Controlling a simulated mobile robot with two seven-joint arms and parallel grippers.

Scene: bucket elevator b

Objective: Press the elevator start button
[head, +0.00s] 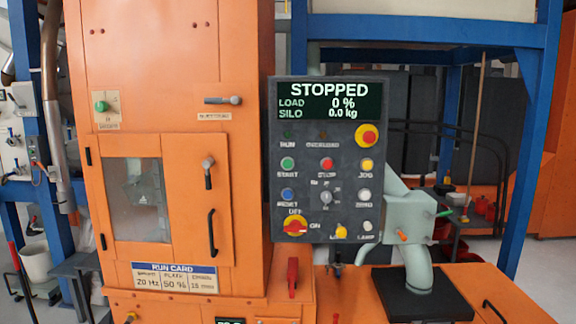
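A dark grey control panel (307,222) stands upright in the middle of the head view. Its green START button (288,164) sits at the left of the upper button row, beside the red STOP button (327,164) and the yellow JOG button (365,165). The display (330,101) reads STOPPED, LOAD 0 %, SILO 0.0 kg. The red and yellow OFF/ON switch (295,226) is at the lower left of the panel. Neither of my grippers shows in the head view.
An orange elevator housing (170,60) with a windowed door (190,150) stands left of the panel. A pale green spout (408,220) stands to the right, over a black plate (420,300). A red-yellow emergency button (367,135) is at the panel's upper right. Nothing covers the panel's front.

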